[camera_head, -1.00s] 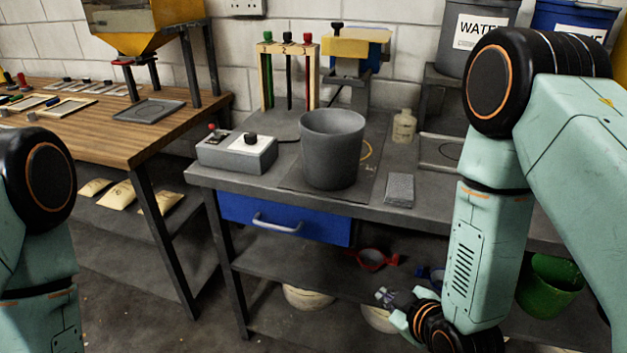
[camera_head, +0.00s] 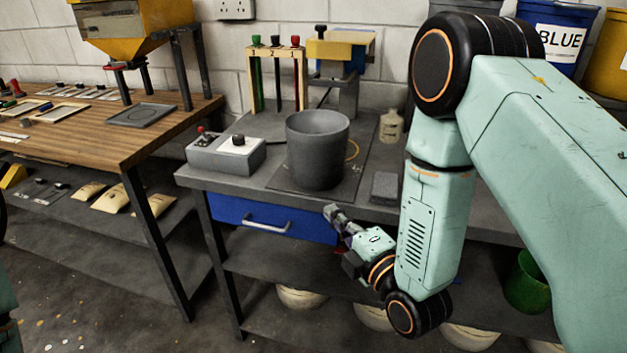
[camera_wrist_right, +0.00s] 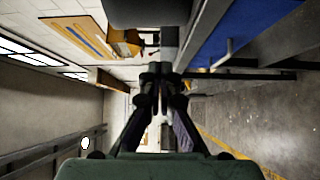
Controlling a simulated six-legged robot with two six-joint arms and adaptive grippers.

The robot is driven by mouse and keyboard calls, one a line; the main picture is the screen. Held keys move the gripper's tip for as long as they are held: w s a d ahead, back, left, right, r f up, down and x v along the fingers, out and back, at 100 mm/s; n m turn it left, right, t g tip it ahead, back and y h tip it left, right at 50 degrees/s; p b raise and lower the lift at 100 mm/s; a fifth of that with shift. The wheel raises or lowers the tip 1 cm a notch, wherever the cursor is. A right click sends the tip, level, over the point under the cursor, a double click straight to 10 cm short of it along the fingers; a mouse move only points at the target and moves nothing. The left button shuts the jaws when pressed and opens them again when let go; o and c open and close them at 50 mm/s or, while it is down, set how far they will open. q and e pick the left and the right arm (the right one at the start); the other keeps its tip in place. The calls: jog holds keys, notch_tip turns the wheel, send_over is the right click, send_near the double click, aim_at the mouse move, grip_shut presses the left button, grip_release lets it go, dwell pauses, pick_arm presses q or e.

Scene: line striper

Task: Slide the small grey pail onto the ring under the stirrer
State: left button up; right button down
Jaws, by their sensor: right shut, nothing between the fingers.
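The small grey pail (camera_head: 317,155) stands upright on a dark mat on the grey bench. The stirrer (camera_head: 340,48), a yellow and blue machine on a stand, is behind it, slightly right. My left gripper is out of view.
A grey control box (camera_head: 226,154) stands left of the pail. A grey block (camera_head: 385,187) and a pale bottle (camera_head: 391,126) are to the right. A blue drawer (camera_head: 300,222) with a handle is under the bench top. A rack with coloured handles (camera_head: 277,75) stands behind.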

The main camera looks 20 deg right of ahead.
aim_at(304, 171)
jog(key=w, duration=0.8)
jog(key=w+a, duration=0.1)
jog(key=w, duration=0.3)
jog(key=shift+w, duration=0.2)
jog(key=shift+w+d+f, duration=0.1)
jog(key=shift+w+d, duration=0.3)
jog(key=shift+d, duration=0.1)
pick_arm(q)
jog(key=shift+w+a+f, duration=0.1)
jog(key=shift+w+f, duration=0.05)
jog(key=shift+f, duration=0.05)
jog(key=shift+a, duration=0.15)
pick_arm(e)
jog(key=shift+a, duration=0.15)
